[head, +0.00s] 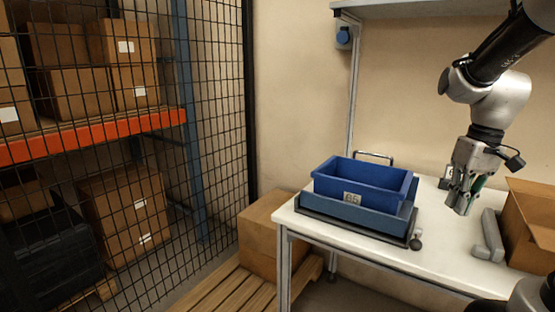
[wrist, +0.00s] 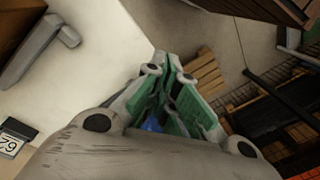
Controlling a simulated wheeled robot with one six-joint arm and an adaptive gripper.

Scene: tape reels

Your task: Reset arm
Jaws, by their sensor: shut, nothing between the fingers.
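My gripper (head: 461,207) hangs from my arm over the right part of the white table (head: 345,246), fingers pointing down, to the right of the blue bin. It is shut and empty. The wrist view also shows my gripper (wrist: 163,68), with green-padded fingers converging at the tips. A small patch of blue shows low between the fingers; I cannot tell what it is.
A blue bin (head: 352,198) with a label sits on a dark tray. A mesh fence (head: 215,120) fronts shelves at left. A wooden pallet (head: 225,291) lies on the floor.

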